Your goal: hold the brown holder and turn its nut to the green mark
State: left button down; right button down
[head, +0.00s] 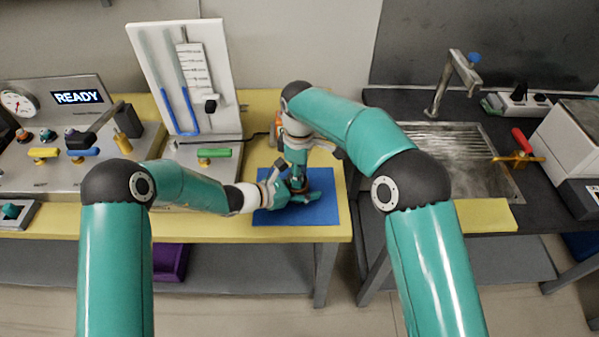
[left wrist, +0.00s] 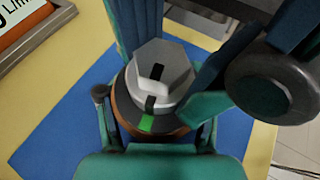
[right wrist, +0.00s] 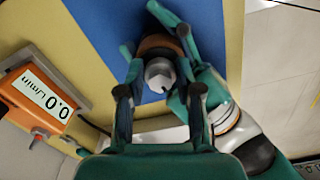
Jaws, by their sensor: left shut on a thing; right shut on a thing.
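The brown holder (left wrist: 124,137) is on the blue mat, mostly hidden by the grippers; its brown body also shows in the right wrist view (right wrist: 160,43). On top is a silver hexagonal nut (left wrist: 172,60) with black marks. A green mark (left wrist: 146,123) is on the holder's dark ring. In the left wrist view the black marks and the green mark lie roughly in one line. My left gripper (head: 292,195) is shut on the holder from the side. My right gripper (right wrist: 160,75) points down from above and is shut on the nut.
The blue mat (head: 335,213) lies at the yellow table's right end. An orange meter (right wrist: 42,95) stands close behind it. A white gauge panel (head: 204,75) and a READY console (head: 77,97) stand left. A dark sink bench (head: 385,105) is right, across a gap.

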jog(key=shift+w+r, duration=0.1)
jog(key=c, duration=0.8)
grip_release()
jog(key=n, duration=0.4)
jog(key=d+r, duration=0.1)
jog(key=r, duration=0.4)
jog(key=s+d+r, duration=0.1)
jog(key=r, duration=0.4)
jog(key=d+r, duration=0.2)
jog(key=r, duration=0.2)
jog(key=shift+s+r, duration=0.15)
jog(key=shift+r, duration=0.25)
